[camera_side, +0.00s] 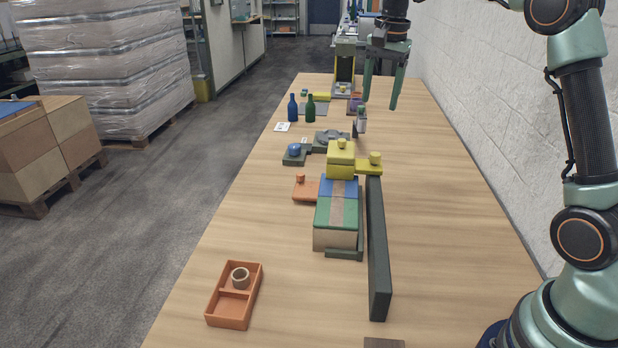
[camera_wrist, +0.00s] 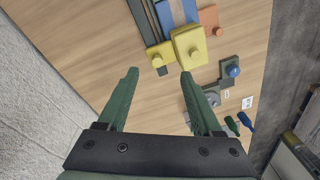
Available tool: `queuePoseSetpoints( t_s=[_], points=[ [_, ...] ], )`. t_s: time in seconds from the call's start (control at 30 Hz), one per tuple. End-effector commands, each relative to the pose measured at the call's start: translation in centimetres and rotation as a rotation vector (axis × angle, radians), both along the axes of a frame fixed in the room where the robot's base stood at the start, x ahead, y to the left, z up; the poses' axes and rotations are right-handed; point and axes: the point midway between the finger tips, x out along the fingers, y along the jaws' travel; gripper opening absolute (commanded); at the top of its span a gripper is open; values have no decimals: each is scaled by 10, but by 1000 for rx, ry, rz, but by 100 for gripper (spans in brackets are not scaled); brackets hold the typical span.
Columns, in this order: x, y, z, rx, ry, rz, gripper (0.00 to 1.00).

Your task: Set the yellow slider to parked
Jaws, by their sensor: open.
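A yellow knobbed piece (camera_side: 368,168) sits across the far end of a long dark rail (camera_side: 377,250); it looks like the yellow slider. It also shows in the wrist view (camera_wrist: 160,50), beyond my fingertips. Right beside it, a larger yellow block with a knob (camera_side: 341,158) stands at the far end of a long box (camera_side: 337,215) with blue and green top sections. That block shows in the wrist view too (camera_wrist: 190,46). My gripper (camera_side: 380,104) is open and empty, pointing down above the table, farther back than the yellow pieces. No parked mark is readable.
An orange tray (camera_side: 224,312) holding a small ring stands front left. A low orange knobbed piece (camera_side: 304,190) lies left of the box. Blue (camera_side: 292,110) and green bottles (camera_side: 310,110) and grey fixtures (camera_side: 330,138) stand farther back. The right side of the table is clear.

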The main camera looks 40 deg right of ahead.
Motion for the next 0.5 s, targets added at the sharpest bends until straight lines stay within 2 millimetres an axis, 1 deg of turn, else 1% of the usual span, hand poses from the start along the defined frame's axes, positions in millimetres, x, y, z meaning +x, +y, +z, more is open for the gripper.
queuePoseSetpoints(
  t_s=[0.03,0.2,0.33,0.5],
  points=[
    [8,-11,-10,11,22,-65,67],
    [24,-34,-31,33,72,-243,67],
    [29,-43,-41,41,92,-318,67],
    [30,-46,-49,43,99,-343,67]
  ],
)
